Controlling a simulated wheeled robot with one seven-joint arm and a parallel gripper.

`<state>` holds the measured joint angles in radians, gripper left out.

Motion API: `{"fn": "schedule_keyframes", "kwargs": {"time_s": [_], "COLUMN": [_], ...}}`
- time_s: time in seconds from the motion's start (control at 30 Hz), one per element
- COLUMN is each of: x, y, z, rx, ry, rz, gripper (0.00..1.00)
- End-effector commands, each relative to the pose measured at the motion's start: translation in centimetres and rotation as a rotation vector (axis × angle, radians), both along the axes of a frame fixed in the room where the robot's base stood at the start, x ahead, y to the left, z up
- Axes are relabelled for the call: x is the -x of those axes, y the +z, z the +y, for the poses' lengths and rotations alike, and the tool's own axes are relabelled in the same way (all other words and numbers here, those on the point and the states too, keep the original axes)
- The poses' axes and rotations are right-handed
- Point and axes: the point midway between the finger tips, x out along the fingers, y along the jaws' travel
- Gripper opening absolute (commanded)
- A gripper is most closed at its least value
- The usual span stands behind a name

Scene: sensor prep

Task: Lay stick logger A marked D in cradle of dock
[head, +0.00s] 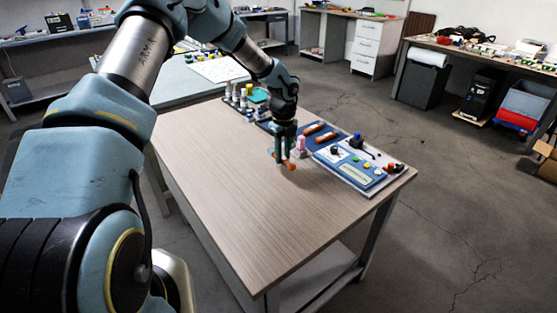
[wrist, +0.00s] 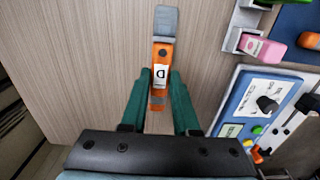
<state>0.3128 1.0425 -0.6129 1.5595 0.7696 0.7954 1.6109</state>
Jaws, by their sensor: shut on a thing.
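Stick logger A is an orange stick (wrist: 163,53) with a grey end (wrist: 166,20) and a white label reading D, seen in the wrist view. My gripper (wrist: 161,78) is shut on it, with a green finger on each side. In the head view my gripper (head: 283,152) is above the wooden table, and the orange logger (head: 290,165) shows at its fingertips. A blue-and-white panel (head: 350,163) with a knob and buttons lies to the right; it also shows in the wrist view (wrist: 262,100). I cannot tell which part is the dock's cradle.
A pink piece (wrist: 263,47) sits in a pale holder beside the panel. A blue mat (head: 309,140) with orange sticks (head: 325,138) lies behind. Several small bottles (head: 240,96) stand at the table's far end. The near part of the wooden table (head: 240,190) is clear.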

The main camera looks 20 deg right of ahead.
Motion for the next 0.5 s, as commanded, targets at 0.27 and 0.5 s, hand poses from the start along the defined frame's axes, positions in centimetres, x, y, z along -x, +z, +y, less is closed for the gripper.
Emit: {"fn": "schedule_keyframes", "kwargs": {"time_s": [0.27,0.5], "x": [0.0,-0.1], "y": [-2.4,-4.8], "z": [0.0,0.0], "rx": [-0.001,0.001], "ry": [0.001,0.002], "rz": [0.001,-0.001], "gripper": [0.00,0.00]}}
